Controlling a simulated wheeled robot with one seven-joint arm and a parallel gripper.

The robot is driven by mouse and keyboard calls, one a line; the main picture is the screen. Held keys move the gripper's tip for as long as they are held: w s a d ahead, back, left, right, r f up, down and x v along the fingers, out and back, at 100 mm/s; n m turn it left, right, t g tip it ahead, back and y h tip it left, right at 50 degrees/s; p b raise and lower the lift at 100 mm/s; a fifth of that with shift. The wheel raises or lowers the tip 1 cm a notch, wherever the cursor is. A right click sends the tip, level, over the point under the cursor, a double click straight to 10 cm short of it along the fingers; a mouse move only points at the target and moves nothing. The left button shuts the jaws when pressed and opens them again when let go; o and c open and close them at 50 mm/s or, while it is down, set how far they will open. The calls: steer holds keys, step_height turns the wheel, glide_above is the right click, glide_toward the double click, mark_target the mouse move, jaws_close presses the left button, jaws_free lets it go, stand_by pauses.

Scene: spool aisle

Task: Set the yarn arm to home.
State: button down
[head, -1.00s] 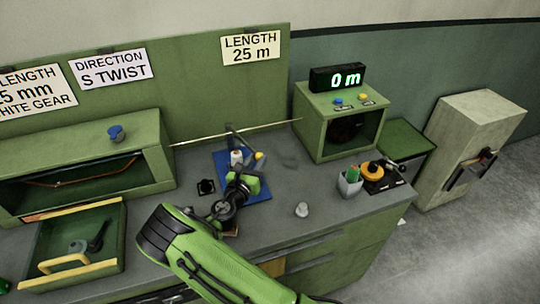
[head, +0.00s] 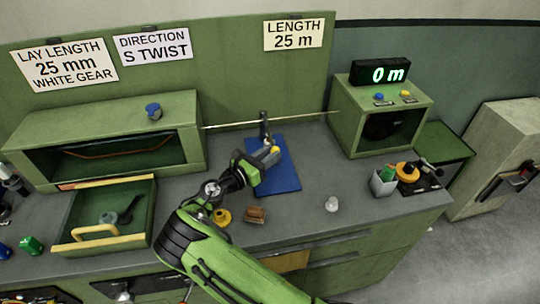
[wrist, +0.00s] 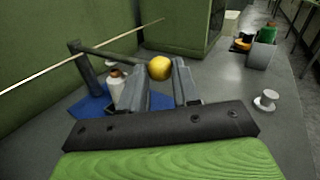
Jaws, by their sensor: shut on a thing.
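The yarn arm is a dark post (wrist: 87,72) with a thin dark bar (wrist: 115,57) ending in a yellow ball (wrist: 160,68). In the head view its post (head: 264,128) stands at the back of a blue plate (head: 283,177), and the yellow ball (head: 275,150) shows at my gripper. My gripper (head: 266,158) is over the plate. In the wrist view my fingers (wrist: 161,78) are shut on the ball at their tips.
A pale rod (head: 225,125) runs behind the post. A green box with a 0 m display (head: 380,73) stands right. A grey cup (head: 383,183) and a small white spool (head: 332,204) are on the bench. An open green drawer (head: 143,215) is left.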

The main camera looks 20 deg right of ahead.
steer(key=shift+w+r, duration=0.1)
steer(key=shift+r, duration=0.1)
steer(key=c, duration=0.8)
jaws_free()
steer(key=shift+w+f, duration=0.1)
steer(key=shift+f, duration=0.05)
steer(key=v, duration=1.6)
steer(key=shift+d, duration=0.1)
